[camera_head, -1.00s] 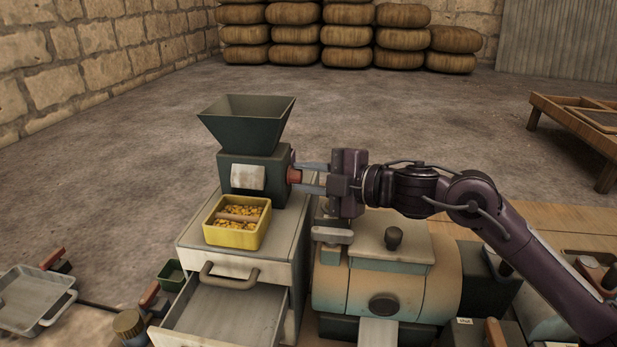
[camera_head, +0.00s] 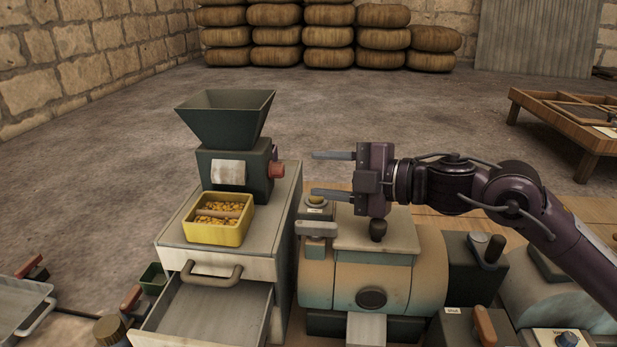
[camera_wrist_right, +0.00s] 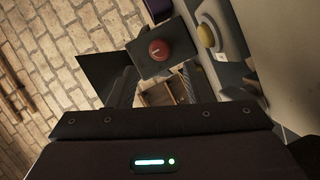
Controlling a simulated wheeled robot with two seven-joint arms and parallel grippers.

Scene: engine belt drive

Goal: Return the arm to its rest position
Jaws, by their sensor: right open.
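My right gripper (camera_head: 335,174) is open and empty in the head view. Its two fingers point left toward the dark green mill with a hopper (camera_head: 225,120). A red knob (camera_head: 277,169) sticks out of the mill's right side, a short gap away from the fingers. The red knob also shows in the right wrist view (camera_wrist_right: 159,50). My right arm (camera_head: 500,190) comes in from the right, above the tan and teal engine housing (camera_head: 385,285). My left gripper is not in view.
A yellow box of grain (camera_head: 217,232) sits in front of the mill on a grey cabinet (camera_head: 268,228) with its drawer (camera_head: 205,315) pulled open. A metal tray (camera_head: 20,300) lies at far left. A wooden frame table (camera_head: 560,125) stands at back right. Stacked sacks (camera_head: 330,35) line the wall.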

